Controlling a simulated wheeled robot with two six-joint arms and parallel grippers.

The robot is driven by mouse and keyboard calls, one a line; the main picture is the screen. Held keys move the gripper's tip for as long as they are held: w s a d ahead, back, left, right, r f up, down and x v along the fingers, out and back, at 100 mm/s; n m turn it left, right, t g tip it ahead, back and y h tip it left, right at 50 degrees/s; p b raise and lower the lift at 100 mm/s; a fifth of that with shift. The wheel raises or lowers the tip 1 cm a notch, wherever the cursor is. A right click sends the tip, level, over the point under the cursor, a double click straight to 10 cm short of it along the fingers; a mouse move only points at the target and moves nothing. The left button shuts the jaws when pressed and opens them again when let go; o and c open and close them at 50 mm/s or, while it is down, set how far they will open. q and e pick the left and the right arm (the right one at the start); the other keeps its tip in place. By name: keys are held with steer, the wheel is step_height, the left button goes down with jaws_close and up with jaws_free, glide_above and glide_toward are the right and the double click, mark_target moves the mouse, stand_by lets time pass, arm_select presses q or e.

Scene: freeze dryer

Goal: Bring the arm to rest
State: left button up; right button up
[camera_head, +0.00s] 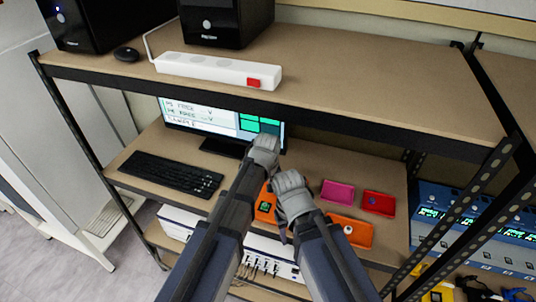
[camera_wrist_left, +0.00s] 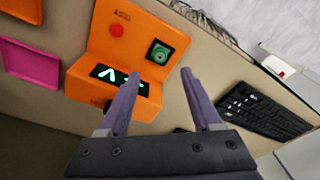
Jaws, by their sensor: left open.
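My left gripper shows in the left wrist view (camera_wrist_left: 159,74) with its two purple-grey fingers apart and nothing between them.
The middle shelf holds a black keyboard (camera_head: 171,174), a monitor (camera_head: 205,115), a pink tray (camera_head: 338,192), a red tray (camera_head: 378,202) and an orange tray (camera_head: 350,231). Blue instruments (camera_head: 470,235) stand at right.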

arm_select(q)
steer(key=s+a+m, duration=0.3)
steer(key=s+a, duration=0.8)
steer(key=a, duration=0.4)
steer(key=s+d+f+m+b, duration=0.2)
steer(key=d+f+b, duration=0.3)
steer(key=f+b, duration=0.2)
steer(key=s+d+f+m+g+b, duration=0.1)
steer(key=s+d+f+m+b, duration=0.1)
steer(key=d+f+b, duration=0.4)
steer(key=shift+s+f+g+y+b, duration=0.3)
steer(key=shift+s+f+y+b, duration=0.1)
steer(key=shift+s+f+b, duration=0.4)
steer(key=shift+d+f, duration=0.1)
steer(key=shift+d, duration=0.1)
